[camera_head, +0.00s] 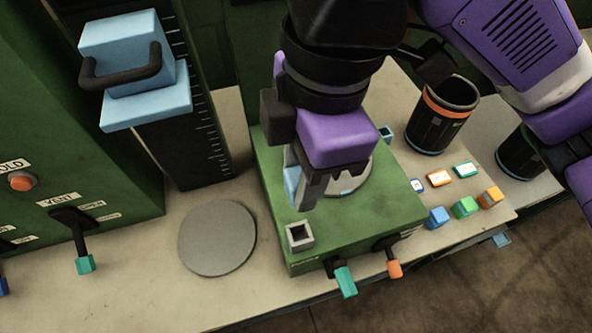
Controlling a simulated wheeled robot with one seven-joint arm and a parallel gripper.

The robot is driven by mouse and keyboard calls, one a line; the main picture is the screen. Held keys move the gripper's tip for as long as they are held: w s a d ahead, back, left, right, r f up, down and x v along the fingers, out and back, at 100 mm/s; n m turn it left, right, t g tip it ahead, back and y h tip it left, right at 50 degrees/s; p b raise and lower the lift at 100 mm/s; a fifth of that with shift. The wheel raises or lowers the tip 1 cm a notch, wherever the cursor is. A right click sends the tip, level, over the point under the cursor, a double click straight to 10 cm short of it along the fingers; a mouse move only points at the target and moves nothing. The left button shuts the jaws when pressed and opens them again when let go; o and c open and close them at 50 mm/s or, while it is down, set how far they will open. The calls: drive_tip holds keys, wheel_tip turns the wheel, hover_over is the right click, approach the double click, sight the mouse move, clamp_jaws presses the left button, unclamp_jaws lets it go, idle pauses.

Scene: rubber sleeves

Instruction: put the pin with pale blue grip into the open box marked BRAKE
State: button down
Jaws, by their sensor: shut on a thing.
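My gripper (305,198) is above the green block (380,208), pointing down. It is shut on the pin with pale blue grip (291,178), which shows as a pale blue strip at the fingers. The rest of the pin is hidden by the fingers. A small square grey open box (300,235) stands on the block's front left corner, just in front of the fingertips. Its marking is too small to read, so I cannot tell whether it says BRAKE. Another small blue-edged part (386,132) shows at the block's back right, partly hidden.
A grey disc (217,238) lies left of the block. Teal (345,281) and orange (394,268) levers stick out of its front. Several coloured cubes (464,207) and a black cup with an orange band (440,115) stand to the right. A tall slider (150,70) rises at back left.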

drive_tip(key=shift+s+a+f, duration=0.1)
drive_tip(key=shift+s+f, duration=0.05)
drive_tip(key=shift+f, duration=0.1)
drive_tip(key=b, duration=0.8)
hover_over(299, 223)
drive_tip(key=s, duration=0.2)
drive_tip(key=shift+w+f, duration=0.15)
drive_tip(key=shift+f, duration=3.7)
drive_tip(key=shift+f+b, duration=1.6)
drive_tip(key=shift+f, duration=1)
drive_tip(key=c, duration=0.9)
unclamp_jaws()
